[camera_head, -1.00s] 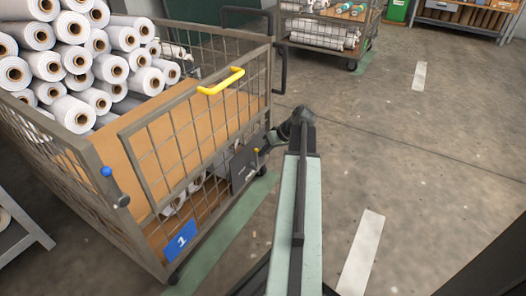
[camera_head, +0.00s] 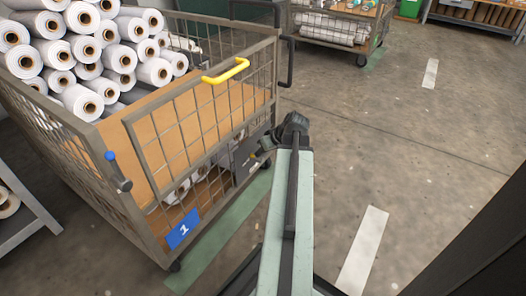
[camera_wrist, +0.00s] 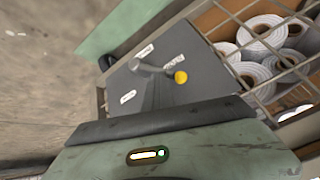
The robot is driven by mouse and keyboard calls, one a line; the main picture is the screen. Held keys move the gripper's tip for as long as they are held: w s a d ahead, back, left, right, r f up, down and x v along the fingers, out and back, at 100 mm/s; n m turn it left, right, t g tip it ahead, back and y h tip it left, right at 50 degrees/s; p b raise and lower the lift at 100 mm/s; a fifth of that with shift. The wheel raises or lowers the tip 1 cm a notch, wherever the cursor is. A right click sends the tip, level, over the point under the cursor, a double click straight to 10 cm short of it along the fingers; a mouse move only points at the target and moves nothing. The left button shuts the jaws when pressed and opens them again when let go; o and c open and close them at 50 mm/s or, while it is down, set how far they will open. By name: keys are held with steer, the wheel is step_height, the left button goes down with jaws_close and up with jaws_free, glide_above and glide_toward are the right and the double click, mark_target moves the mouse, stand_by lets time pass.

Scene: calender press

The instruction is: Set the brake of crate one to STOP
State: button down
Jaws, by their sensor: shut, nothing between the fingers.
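Crate one (camera_head: 278,60) is a wire-mesh crate with a blue plate marked 1 (camera_head: 183,230) low on its side. A dark grey brake plate (camera_head: 245,160) sits near its lower far corner. In the wrist view the brake plate (camera_wrist: 120,85) carries small white labels, too blurred to read. A grey brake lever (camera_wrist: 150,69) with a yellow knob (camera_wrist: 180,77) is on it; I cannot tell which label it points to. My gripper (camera_head: 262,155) is shut and empty, close to the plate. In the wrist view its fingertips are not clearly seen, and contact with the lever cannot be told.
A second crate (camera_head: 335,25) stands behind. Open floor (camera_head: 400,130) lies to the right, with green (camera_head: 222,235) and white (camera_head: 362,250) floor markings.

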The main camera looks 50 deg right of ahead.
steer(key=shift+s+a+f, duration=0.1)
steer(key=shift+a+f, duration=0.1)
steer(key=shift+a, duration=0.4)
steer(key=s+d+r+p, duration=0.2)
steer(key=d+r+p, duration=0.1)
steer(key=d, duration=0.2)
steer(key=s+a+r+p, duration=0.3)
steer(key=s+r+p, duration=0.3)
steer(key=shift+a+r, duration=0.2)
steer(key=shift+a, duration=0.2)
